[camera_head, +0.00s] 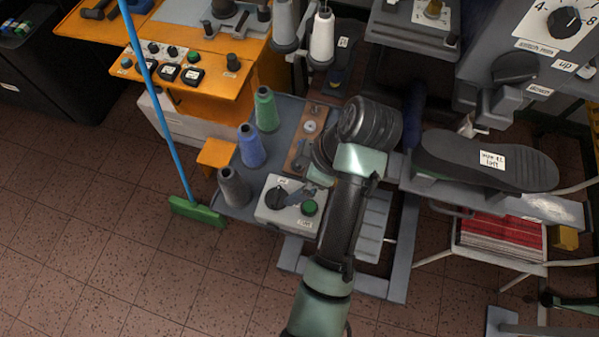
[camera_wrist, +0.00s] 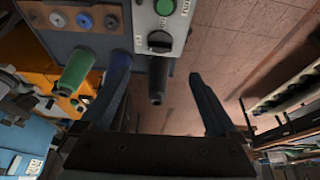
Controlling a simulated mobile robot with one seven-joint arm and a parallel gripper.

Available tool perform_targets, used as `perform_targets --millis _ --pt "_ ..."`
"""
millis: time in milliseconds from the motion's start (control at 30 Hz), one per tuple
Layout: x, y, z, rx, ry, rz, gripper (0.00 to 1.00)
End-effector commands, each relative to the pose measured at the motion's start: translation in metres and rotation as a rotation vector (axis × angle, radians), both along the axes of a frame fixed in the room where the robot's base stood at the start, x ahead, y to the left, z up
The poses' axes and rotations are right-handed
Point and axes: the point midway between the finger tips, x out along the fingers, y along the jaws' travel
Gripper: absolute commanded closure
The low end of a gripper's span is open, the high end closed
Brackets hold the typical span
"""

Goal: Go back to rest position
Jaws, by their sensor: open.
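My arm rises from the bottom middle of the head view and bends at the wrist. My gripper (camera_head: 301,189) hangs over the shelf near a white control box (camera_head: 288,217) with a black knob and green button. In the wrist view, my gripper (camera_wrist: 158,72) shows two dark fingers spread apart, with nothing held between them. A dark grey spool (camera_wrist: 157,82) appears beyond the gap. The control box (camera_wrist: 163,28) shows at the top of that view, apart from the fingers.
Green (camera_head: 266,108), blue (camera_head: 251,147) and grey (camera_head: 234,187) spools stand on the shelf. A black shoe-shaped piece (camera_head: 450,158) lies right of my wrist. A blue-handled broom (camera_head: 160,100) stands at left. Tiled floor (camera_head: 90,240) is clear at lower left.

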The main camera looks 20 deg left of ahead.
Motion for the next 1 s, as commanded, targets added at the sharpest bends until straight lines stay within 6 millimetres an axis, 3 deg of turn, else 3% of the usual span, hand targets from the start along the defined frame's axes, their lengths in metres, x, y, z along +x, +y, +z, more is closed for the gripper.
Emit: perform_targets --millis 367,467,533,667,700,800,900,1000 --pt "0.004 0.000 0.002 -0.001 -0.014 -0.012 0.05" --pt "0.029 -0.002 0.019 -0.006 -0.105 -0.109 0.05" --pt "0.057 -0.005 0.043 0.003 -0.219 -0.228 0.05" --pt "0.114 -0.013 0.120 0.087 -0.489 -0.501 0.05" --pt "0.127 -0.017 0.148 0.131 -0.574 -0.581 0.05" --pt "0.149 -0.027 0.221 0.272 -0.772 -0.754 0.05" --pt "0.153 -0.036 0.298 0.449 -0.955 -0.890 0.05" --pt "0.140 -0.046 0.373 0.657 -1.123 -0.985 0.05"
